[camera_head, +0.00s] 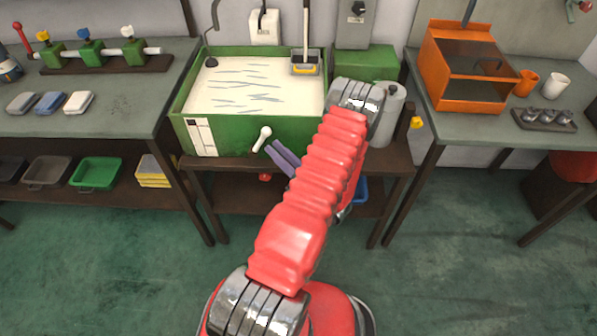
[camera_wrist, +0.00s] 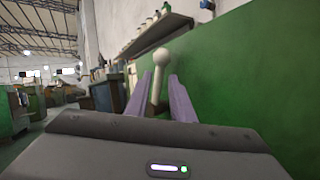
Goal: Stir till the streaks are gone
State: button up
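A green tank (camera_head: 183,134) stands on a bench and holds pale liquid (camera_head: 255,85) with several thin dark streaks on its surface. A white-knobbed lever (camera_head: 264,135) sticks out from the tank's front wall. My gripper (camera_head: 272,147) has two purple fingers and is close to the lever, on its right. In the wrist view my gripper (camera_wrist: 160,82) is open, with the lever (camera_wrist: 160,70) showing in the gap between the fingers. I cannot tell whether the lever is inside the gap or just beyond the tips; no grip shows.
A grey canister (camera_head: 388,115) stands right of the tank, partly behind my arm. The left bench (camera_head: 120,105) and right bench (camera_head: 470,130) flank it. The green floor is clear in front.

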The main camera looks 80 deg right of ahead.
jog(key=v, duration=1)
jog(key=shift+s+a+f, duration=0.1)
